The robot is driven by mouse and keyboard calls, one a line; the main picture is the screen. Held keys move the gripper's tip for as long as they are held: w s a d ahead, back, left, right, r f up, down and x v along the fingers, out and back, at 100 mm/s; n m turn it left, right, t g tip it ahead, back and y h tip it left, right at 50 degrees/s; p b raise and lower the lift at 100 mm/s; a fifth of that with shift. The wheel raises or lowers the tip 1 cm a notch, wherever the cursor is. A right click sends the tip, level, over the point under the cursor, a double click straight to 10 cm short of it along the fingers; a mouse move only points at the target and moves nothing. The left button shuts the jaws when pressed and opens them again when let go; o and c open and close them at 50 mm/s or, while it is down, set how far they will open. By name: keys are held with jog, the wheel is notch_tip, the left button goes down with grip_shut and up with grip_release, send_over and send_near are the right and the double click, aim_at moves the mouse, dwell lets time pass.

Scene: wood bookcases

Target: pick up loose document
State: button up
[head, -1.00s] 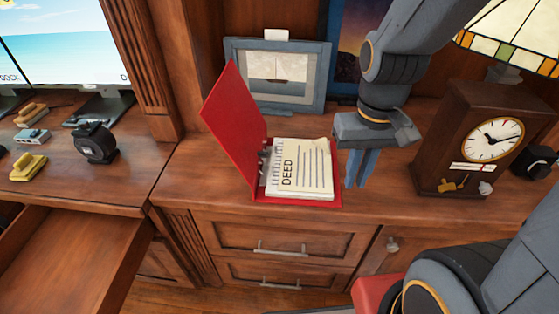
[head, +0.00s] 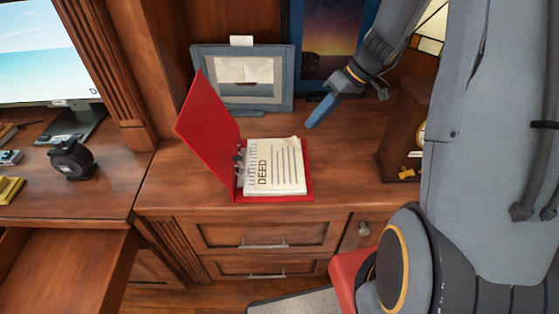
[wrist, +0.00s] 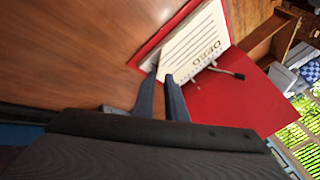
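The document is a cream page lettered "DEED" (head: 275,168), with lines of print, lying on the flat side of an open red binder (head: 207,112). The binder's other cover stands tilted up at the left. In the wrist view the page (wrist: 190,45) lies beyond the fingertips, partly hidden by them. My gripper (head: 312,122) is above the cabinet top, behind and right of the page, apart from it. In the wrist view its two fingers (wrist: 163,76) have a gap between them and nothing is held.
A grey picture frame (head: 285,78) stands behind the binder. A wooden clock (head: 400,128) stands at the right, partly hidden by my arm. A black tape dispenser (head: 72,158) is on the left desk, above an open drawer (head: 60,270). Cabinet top right of the binder is clear.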

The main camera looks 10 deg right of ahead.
jog(key=shift+w+p+x, duration=0.15)
jog(key=shift+p+x, duration=0.5)
jog(key=shift+x, duration=1.3)
jog(key=shift+w+p+x, duration=0.15)
jog(key=shift+p+x, duration=0.45)
jog(key=shift+x, duration=1.35)
jog(key=shift+r, duration=0.1)
grip_shut()
jog(key=shift+r, duration=0.1)
